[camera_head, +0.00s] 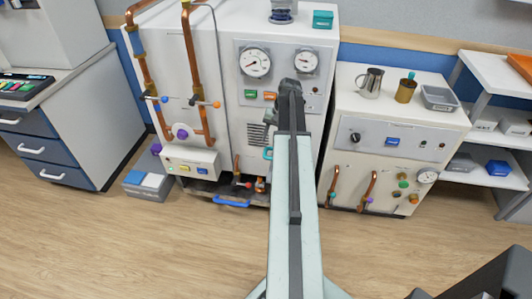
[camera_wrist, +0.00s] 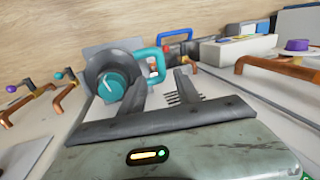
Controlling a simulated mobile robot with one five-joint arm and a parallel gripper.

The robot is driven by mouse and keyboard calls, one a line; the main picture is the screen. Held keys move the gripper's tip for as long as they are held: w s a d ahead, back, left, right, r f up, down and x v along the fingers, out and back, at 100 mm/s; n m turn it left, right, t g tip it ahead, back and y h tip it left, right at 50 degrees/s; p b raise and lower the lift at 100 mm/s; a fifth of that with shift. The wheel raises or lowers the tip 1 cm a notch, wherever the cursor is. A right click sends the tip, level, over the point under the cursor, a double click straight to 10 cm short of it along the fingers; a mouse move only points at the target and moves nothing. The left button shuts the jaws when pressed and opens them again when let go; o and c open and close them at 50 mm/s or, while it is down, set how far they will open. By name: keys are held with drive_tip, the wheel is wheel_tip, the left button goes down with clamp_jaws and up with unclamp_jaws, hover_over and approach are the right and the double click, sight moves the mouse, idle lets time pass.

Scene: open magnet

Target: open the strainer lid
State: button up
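A dark round fitting with a teal ribbed knob (camera_wrist: 112,85) shows ahead and left of my fingers in the wrist view; I cannot tell if it is the strainer lid. A teal loop handle (camera_wrist: 137,61) stands beside it, just beyond my fingertips. Part of a teal handle also shows left of my arm in the head view (camera_head: 267,153). My gripper (camera_wrist: 158,82) is open, its two dark fingers apart with nothing between them. In the head view my arm hides part of the white machine's front (camera_head: 254,115).
A blue handle (camera_head: 232,202) sits low on the machine. Copper pipes (camera_head: 200,75) with coloured valve handles run at its left. A second white cabinet (camera_head: 385,140) stands to the right, with a metal jug (camera_head: 370,82) on top. The wooden floor (camera_head: 170,245) in front is clear.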

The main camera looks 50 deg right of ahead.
sight(268, 149)
drive_tip(key=b+x, duration=0.6)
drive_tip(key=x, duration=0.1)
drive_tip(key=shift+f, duration=0.15)
clamp_jaws()
drive_tip(key=shift+s, duration=0.15)
idle(0.9)
